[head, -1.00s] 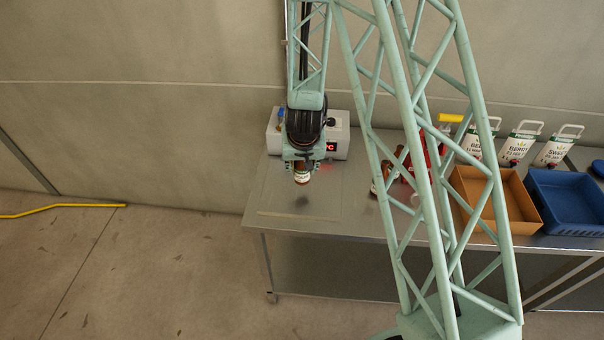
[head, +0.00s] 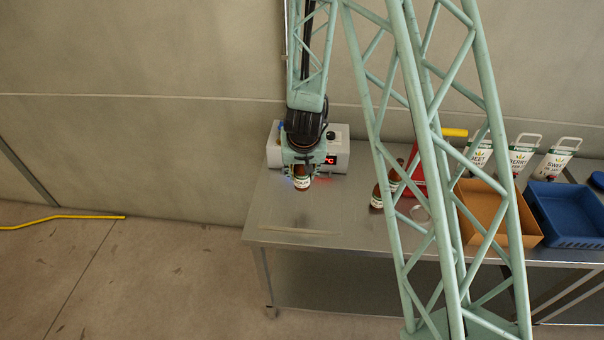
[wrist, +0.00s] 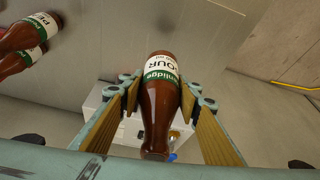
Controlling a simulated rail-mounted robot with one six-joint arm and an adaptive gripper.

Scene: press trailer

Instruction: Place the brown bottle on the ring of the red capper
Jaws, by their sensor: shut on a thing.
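My gripper (head: 302,170) is shut on a brown bottle (head: 302,183), above the left part of the steel table. In the wrist view the held bottle (wrist: 160,110) sits between the two fingers, its white and green label clear of them. The red capper (head: 416,170), with a yellow handle (head: 455,132), stands to the right on the table, well apart from the held bottle. My lattice arm covers much of it, and its ring cannot be made out clearly.
Other brown bottles (head: 377,196) stand left of the capper; they also show in the wrist view (wrist: 18,62). A grey device (head: 341,142) with a red display is behind my gripper. An orange tray (head: 480,205), a blue tray (head: 570,205) and white jugs (head: 557,158) are right.

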